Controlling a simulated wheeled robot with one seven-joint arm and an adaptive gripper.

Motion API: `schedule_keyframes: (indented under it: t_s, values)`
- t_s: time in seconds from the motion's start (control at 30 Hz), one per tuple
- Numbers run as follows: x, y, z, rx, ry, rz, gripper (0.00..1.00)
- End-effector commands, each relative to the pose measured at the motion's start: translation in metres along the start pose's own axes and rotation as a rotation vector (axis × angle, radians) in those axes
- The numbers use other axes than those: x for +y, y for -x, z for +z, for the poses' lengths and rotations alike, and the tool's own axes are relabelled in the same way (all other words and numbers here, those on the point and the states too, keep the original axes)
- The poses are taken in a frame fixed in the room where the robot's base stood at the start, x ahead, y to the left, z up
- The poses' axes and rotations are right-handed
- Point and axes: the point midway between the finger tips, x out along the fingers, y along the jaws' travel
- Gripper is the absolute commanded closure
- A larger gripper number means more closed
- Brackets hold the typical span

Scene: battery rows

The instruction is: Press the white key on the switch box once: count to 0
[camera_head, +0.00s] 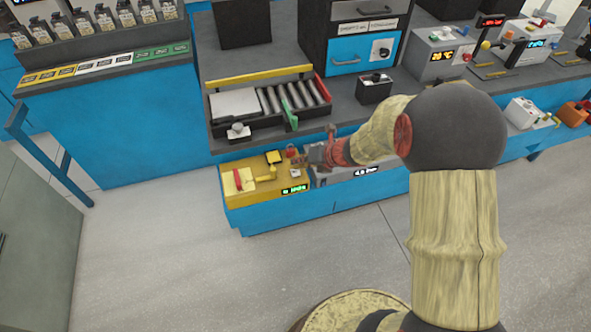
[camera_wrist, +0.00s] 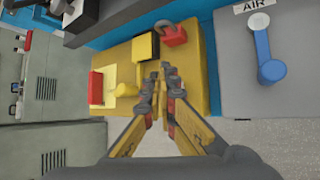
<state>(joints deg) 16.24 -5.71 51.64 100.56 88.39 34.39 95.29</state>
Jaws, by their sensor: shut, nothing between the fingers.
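The switch box (camera_head: 232,200) is yellow and stands low in front of the bench, with a small green-lit display (camera_head: 295,190) at its front right; I cannot read its digits surely. A small whitish key (camera_head: 296,173) shows on its right part, just behind the display. My gripper (camera_head: 303,162) is shut and empty, over the right part of the box close to the key. In the wrist view my gripper (camera_wrist: 160,72) points at the yellow box top (camera_wrist: 190,88); no white key shows there, and the fingers cover part of the top. I cannot tell whether the fingertips touch anything.
On the box are a red rocker (camera_head: 238,180) on a pale plate, a yellow lever (camera_head: 266,174), a black-and-yellow block (camera_head: 273,157) and a red part with a ring (camera_wrist: 173,33). A grey panel with a blue handle (camera_wrist: 268,60) adjoins it. Open floor lies in front.

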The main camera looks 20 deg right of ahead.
Motion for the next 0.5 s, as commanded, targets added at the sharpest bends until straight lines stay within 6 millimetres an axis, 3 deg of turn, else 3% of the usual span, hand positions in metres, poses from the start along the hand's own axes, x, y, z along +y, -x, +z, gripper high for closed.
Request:
schedule_keyframes:
  t_s: [0.27, 0.5]
  values:
    - [0.001, 0.001, 0.001, 0.0, 0.0, 0.0, 1.0]
    - [0.011, 0.015, 0.011, -0.001, 0.0, 0.0, 1.0]
